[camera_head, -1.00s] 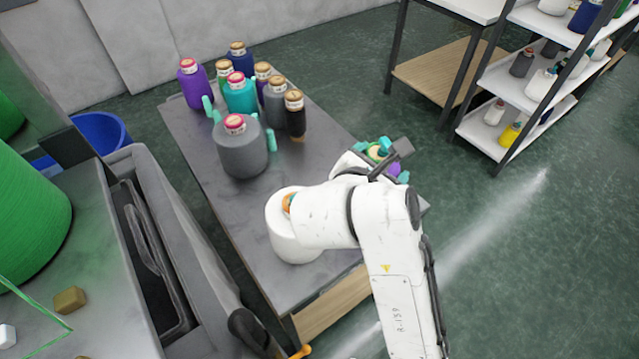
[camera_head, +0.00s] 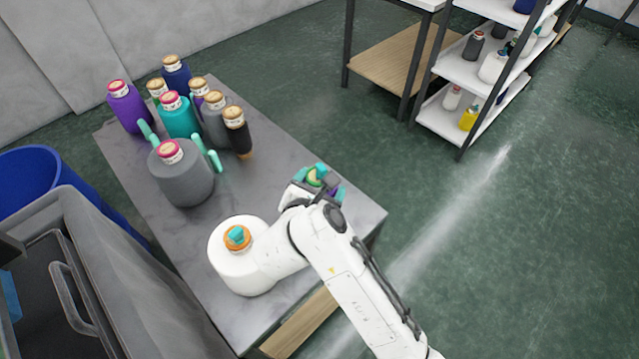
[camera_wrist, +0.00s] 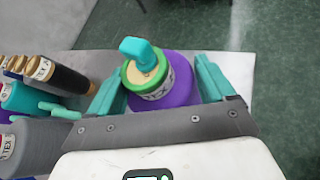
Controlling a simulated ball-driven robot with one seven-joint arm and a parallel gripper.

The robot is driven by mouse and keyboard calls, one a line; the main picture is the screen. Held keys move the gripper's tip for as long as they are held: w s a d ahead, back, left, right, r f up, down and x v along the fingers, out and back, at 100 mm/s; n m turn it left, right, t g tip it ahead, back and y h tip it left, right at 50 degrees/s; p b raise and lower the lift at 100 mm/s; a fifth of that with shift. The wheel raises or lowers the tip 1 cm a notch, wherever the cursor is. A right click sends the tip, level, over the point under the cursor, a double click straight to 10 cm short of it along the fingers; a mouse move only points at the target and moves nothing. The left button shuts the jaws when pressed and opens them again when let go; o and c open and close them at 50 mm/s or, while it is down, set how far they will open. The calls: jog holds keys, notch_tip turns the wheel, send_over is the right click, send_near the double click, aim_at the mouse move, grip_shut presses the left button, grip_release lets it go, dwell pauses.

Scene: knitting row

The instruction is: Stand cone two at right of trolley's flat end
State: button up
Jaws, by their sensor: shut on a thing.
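My gripper (camera_head: 318,182) is shut on a purple cone (camera_wrist: 178,95) with a green-rimmed top and a teal knob. In the wrist view my teal fingers stand on both sides of it. No label reading "two" is legible.
A large white cone (camera_head: 235,270) with an orange top stands at the trolley's near side. A large grey cone (camera_head: 182,182) stands between teal upright pieces, with several smaller cones behind it. A shelf rack (camera_head: 470,75) stands back right. A blue bin (camera_head: 30,175) is left.

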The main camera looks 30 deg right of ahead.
jog(key=o, duration=1.5)
jog(key=shift+r, duration=0.1)
jog(key=b+v, duration=0.1)
jog(key=v, duration=1.1)
jog(key=shift+a, duration=0.1)
